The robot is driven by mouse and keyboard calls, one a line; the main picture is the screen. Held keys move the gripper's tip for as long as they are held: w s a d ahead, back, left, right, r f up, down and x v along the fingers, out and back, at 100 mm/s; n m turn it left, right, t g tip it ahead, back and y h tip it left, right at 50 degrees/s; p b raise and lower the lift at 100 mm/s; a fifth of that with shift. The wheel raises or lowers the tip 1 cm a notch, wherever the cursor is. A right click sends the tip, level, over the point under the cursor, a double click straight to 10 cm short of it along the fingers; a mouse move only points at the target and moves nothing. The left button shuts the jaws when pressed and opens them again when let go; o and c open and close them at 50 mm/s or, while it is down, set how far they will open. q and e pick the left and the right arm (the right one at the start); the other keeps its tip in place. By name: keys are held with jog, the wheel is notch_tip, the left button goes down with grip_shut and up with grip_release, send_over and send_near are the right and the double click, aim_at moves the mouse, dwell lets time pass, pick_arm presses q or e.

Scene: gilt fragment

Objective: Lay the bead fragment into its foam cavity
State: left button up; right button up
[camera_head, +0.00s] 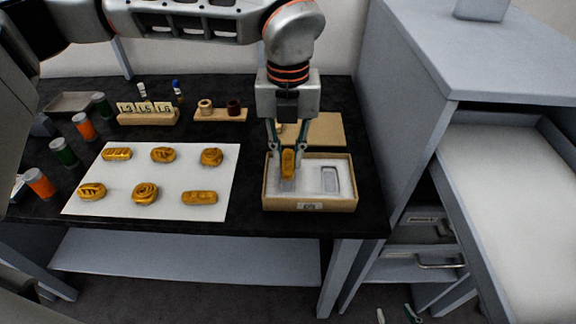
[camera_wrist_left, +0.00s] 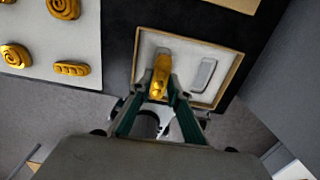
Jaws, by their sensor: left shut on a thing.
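My left gripper (camera_head: 287,150) is shut on the bead fragment (camera_head: 288,163), a narrow gilt piece held upright over the box. It also shows between the green fingers in the left wrist view (camera_wrist_left: 160,76). The box (camera_head: 310,207) has a tan rim, a pale foam insert and two long grey cavities. The fragment is in front of the left cavity (camera_head: 286,185) and partly hides it; I cannot tell whether it touches the foam. The right cavity (camera_head: 331,179) is empty. Green and pale fingertips of my right gripper (camera_head: 396,315) show apart at the bottom edge.
A white sheet (camera_head: 122,182) with several gilt fragments lies left of the box. A tan board (camera_head: 325,130) lies behind the box. Wooden label and tool holders (camera_head: 220,115) and jars stand further back and left. A grey cabinet (camera_head: 400,130) stands close on the right.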

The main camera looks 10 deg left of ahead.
aim_at(288, 159)
pick_arm(q)
notch_tip(288, 159, down, 4)
jog(key=shift+r, duration=0.1)
pick_arm(e)
jog(key=shift+s+f, duration=0.1)
jog(key=shift+f, duration=0.15)
jog(key=shift+s, duration=0.15)
pick_arm(q)
jog(key=shift+f, duration=0.2)
jog(key=o, duration=0.8)
jog(key=shift+o, duration=0.2)
pick_arm(e)
jog(key=shift+s+f, duration=0.1)
